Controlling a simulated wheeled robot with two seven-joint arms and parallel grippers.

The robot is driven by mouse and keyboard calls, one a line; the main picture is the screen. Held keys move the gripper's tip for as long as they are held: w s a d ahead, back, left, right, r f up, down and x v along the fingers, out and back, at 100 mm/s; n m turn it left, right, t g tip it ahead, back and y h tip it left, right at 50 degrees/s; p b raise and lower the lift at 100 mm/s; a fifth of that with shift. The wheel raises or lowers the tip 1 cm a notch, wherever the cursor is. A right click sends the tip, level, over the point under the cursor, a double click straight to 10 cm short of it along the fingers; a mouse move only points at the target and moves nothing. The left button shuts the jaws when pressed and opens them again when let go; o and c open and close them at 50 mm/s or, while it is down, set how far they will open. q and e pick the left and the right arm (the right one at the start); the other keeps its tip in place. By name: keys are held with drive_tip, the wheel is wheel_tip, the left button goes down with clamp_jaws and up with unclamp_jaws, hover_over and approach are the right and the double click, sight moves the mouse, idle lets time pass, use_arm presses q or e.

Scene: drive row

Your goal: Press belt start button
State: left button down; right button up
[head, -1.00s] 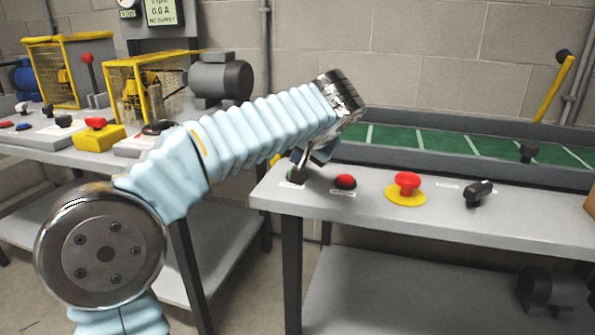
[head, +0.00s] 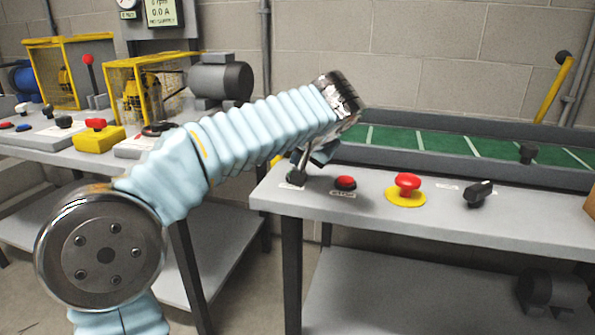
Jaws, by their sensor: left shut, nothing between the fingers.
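The belt control table (head: 390,226) has a row of controls along its front. My left gripper (head: 299,172) is shut and empty, pointing down at the left end of this row. Its fingertips are at the belt start button (head: 296,181), a small dark and green control that they mostly hide. I cannot tell whether the button is pressed in. A red button (head: 345,182) sits just right of the gripper. My right gripper is not in view.
Right of the red button are a red mushroom stop on a yellow base (head: 407,186) and a black rotary switch (head: 479,193). The green belt (head: 440,144) runs behind. A yellow lever (head: 553,90) stands at the back right. Another table (head: 60,150) with guarded machines is at the left.

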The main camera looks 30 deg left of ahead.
use_arm(q)
drive_tip(key=shift+f, duration=0.1)
idle(0.5)
drive_tip(key=shift+f+b, duration=0.35)
drive_tip(key=shift+b, duration=0.05)
drive_tip(key=shift+f, duration=0.1)
idle(0.3)
drive_tip(key=shift+r+p, duration=0.4)
drive_tip(key=shift+r, duration=0.15)
